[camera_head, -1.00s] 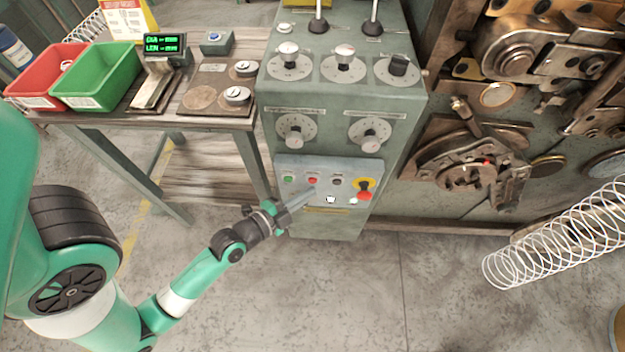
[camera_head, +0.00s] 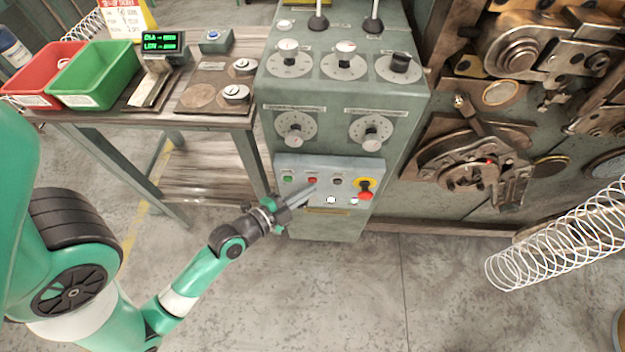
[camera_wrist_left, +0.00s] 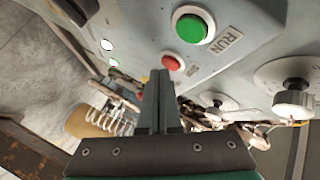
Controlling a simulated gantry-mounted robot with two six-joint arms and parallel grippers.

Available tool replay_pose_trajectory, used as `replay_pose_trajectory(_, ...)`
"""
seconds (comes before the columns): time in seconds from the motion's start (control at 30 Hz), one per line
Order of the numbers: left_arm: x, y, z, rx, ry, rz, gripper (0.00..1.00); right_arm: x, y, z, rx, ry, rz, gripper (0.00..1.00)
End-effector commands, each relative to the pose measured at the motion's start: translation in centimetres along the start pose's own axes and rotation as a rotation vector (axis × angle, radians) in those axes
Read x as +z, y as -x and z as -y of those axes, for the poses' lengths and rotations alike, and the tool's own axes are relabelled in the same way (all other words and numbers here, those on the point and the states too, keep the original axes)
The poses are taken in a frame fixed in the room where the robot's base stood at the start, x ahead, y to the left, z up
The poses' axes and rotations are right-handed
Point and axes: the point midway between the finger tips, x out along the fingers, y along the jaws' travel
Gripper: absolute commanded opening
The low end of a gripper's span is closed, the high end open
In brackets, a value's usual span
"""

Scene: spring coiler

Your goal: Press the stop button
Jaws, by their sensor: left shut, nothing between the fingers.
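The control panel (camera_head: 300,165) on the front of the grey-green cabinet carries a green button (camera_head: 287,179), a red button (camera_head: 312,181) and a dark button (camera_head: 336,181). In the left wrist view the green button (camera_wrist_left: 192,26) stands beside the word RUN, and the red button (camera_wrist_left: 172,63) is just past the fingertips. A larger red button on a yellow ring (camera_head: 364,190) sits at the panel's right. My left gripper (camera_head: 312,189) is shut and empty, its tips close below the small red button; I cannot tell whether they touch. My right gripper is not in view.
Dials and knobs (camera_head: 295,128) sit above the panel. A table with a green bin (camera_head: 97,78) and a red bin (camera_head: 38,80) stands left. Coiler machinery (camera_head: 470,165) and a wire spring (camera_head: 560,240) are at right. The floor in front is clear.

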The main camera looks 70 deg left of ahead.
Motion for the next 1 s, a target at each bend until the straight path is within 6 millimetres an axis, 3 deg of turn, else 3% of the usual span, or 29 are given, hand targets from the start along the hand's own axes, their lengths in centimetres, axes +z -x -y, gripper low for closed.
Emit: replay_pose_trajectory(1.0,0.08,-0.23,0.29,0.003,0.000,0.001,0.00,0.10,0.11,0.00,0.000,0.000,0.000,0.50)
